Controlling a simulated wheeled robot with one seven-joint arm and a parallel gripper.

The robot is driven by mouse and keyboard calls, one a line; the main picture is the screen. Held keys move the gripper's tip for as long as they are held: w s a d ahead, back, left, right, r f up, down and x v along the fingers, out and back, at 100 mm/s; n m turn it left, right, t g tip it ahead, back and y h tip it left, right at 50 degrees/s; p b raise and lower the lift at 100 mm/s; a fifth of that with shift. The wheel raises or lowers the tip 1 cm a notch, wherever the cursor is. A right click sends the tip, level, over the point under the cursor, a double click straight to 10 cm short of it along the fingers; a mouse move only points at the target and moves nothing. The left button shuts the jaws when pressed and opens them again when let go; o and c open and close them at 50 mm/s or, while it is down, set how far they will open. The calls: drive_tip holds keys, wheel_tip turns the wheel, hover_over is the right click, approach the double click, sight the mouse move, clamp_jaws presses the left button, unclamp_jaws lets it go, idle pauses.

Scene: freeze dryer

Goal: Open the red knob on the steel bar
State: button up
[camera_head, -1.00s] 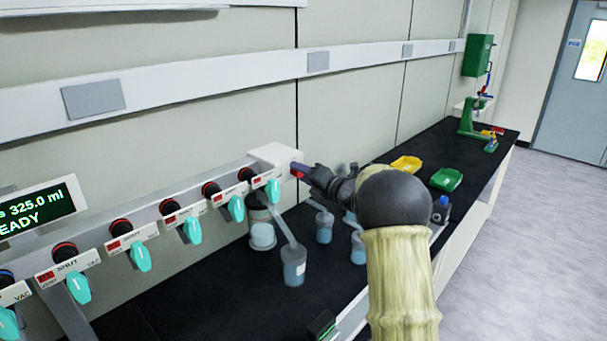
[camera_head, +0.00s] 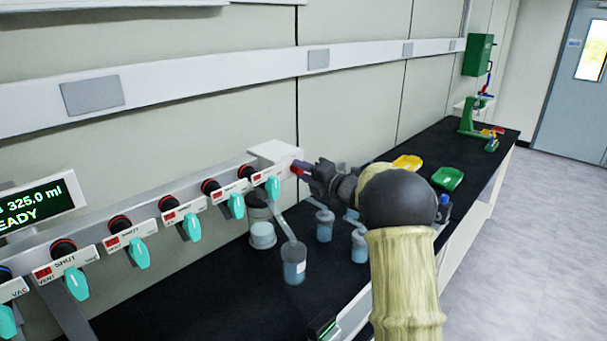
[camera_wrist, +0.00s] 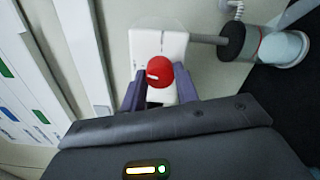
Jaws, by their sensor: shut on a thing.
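The red knob (camera_wrist: 160,72) has a white mark on its face and sits at the end of the white block of the steel bar. My gripper (camera_wrist: 160,88) has one purple finger on each side of the knob and is shut on it. In the head view, the knob (camera_head: 294,169) shows as a small red patch at my gripper's (camera_head: 300,170) fingertips. The steel bar (camera_head: 180,198) runs to the lower left, carrying several black knobs and teal valve handles. The fingers partly hide the knob.
Small blue-filled jars (camera_head: 324,228) stand on the black bench beneath my arm. Yellow (camera_head: 406,162) and green (camera_head: 447,177) trays lie farther right. The bench front is mostly clear.

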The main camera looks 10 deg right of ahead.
drive_tip(key=m, duration=0.3)
drive_tip(key=shift+m, duration=0.4)
drive_tip(key=shift+m+p, duration=2.25)
drive_tip(key=shift+m, duration=3.25)
drive_tip(key=shift+f, duration=0.1)
drive_tip(key=o, duration=1)
drive_tip(key=shift+c, duration=0.2)
